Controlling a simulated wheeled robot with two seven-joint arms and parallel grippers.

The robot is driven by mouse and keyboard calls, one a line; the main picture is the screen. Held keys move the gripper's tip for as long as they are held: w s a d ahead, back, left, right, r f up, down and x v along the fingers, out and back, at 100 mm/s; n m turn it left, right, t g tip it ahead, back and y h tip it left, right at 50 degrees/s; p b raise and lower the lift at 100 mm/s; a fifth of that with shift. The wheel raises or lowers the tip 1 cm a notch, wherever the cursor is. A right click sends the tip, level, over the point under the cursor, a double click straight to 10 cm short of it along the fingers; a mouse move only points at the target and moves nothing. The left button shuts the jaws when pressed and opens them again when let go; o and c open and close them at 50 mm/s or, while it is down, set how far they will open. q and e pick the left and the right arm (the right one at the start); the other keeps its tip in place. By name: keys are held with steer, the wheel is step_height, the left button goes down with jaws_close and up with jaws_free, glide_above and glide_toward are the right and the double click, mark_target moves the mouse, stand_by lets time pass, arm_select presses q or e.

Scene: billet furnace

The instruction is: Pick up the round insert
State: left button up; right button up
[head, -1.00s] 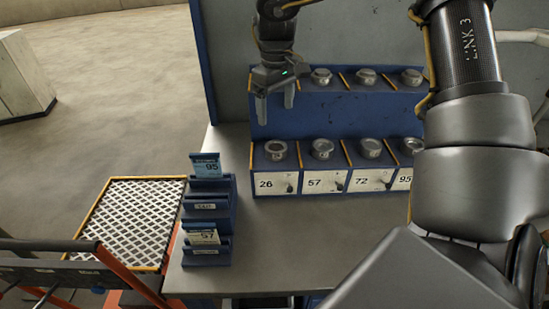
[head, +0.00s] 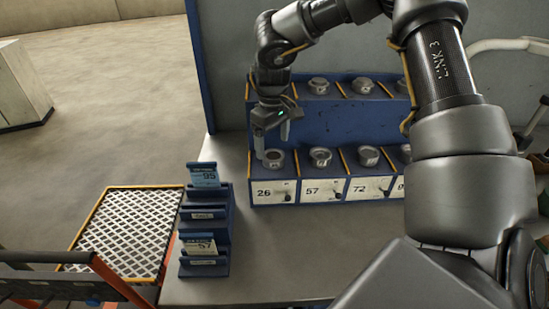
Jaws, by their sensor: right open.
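Round metal inserts sit in a blue two-tier rack (head: 310,119) on the grey table. On the lower tier, one insert (head: 274,158) stands in the slot labelled 26, another (head: 320,156) at 57 and another (head: 368,156) at 72. The upper tier holds more, such as one (head: 318,85) and one (head: 362,85). My right gripper (head: 272,148) is open and points down, with its fingertips just above or beside the insert at 26. I cannot tell whether they touch it. My left gripper is not in view.
A blue card holder (head: 205,235) with a 95 card (head: 204,175) and a 57 card (head: 200,245) stands left of the rack. A mesh-topped tray (head: 128,232) lies further left. The table (head: 285,250) in front of the rack is clear.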

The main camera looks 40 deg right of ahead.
mark_target(274, 156)
steer(key=f+p, duration=0.1)
steer(key=f, duration=0.2)
steer(key=shift+s+d+f+p, duration=0.1)
steer(key=shift+d+f+p, duration=0.1)
steer(key=shift+f+p, duration=0.2)
steer(key=shift+f, duration=0.45)
steer(key=shift+a, duration=0.1)
steer(key=shift+c, duration=1)
steer(key=shift+r, duration=0.1)
steer(key=c, duration=1.4)
steer(key=shift+o, duration=0.2)
